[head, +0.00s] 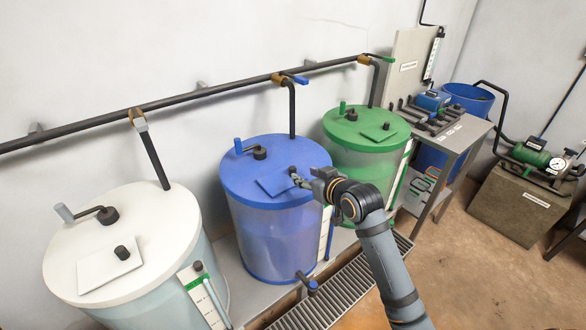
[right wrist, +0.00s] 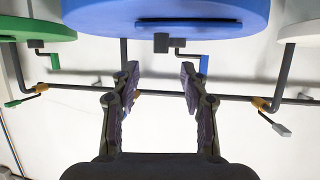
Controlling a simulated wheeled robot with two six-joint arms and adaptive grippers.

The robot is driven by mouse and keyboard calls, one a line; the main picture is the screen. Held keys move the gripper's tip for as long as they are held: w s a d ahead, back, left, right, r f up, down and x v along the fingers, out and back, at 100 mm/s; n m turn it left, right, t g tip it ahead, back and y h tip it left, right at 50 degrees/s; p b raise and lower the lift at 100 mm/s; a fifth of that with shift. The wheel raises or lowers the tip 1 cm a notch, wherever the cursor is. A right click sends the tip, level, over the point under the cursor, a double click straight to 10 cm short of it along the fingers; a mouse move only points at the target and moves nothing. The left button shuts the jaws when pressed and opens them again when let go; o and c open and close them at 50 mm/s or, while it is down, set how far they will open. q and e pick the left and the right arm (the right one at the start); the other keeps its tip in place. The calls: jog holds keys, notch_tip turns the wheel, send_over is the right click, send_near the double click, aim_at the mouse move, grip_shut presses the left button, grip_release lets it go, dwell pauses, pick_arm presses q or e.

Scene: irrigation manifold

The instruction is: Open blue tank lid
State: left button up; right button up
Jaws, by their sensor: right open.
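The blue tank (head: 268,238) stands in the middle of the head view under a round blue lid (head: 238,180). A square blue hatch plate (head: 272,186) with a small dark knob (head: 292,169) lies on the lid. A dark hub with a blue crank handle (head: 239,147) sits behind it. My right gripper (head: 301,181) is at the hatch's right edge, close to the knob; contact cannot be told. In the right wrist view its fingers (right wrist: 160,80) are apart with nothing between them, and the blue lid (right wrist: 100,15) shows beyond. My left gripper is out of view.
A white-lidded tank (head: 150,215) stands at left and a green-lidded tank (head: 340,124) at right. A dark pipe (head: 215,90) runs along the wall behind. A floor grate (head: 330,297) lies in front. A bench (head: 452,142) and a pump (head: 532,153) stand at right.

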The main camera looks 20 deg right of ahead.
aim_at(294, 170)
jog(key=p+x, duration=0.1)
jog(key=x, duration=0.8)
grip_shut()
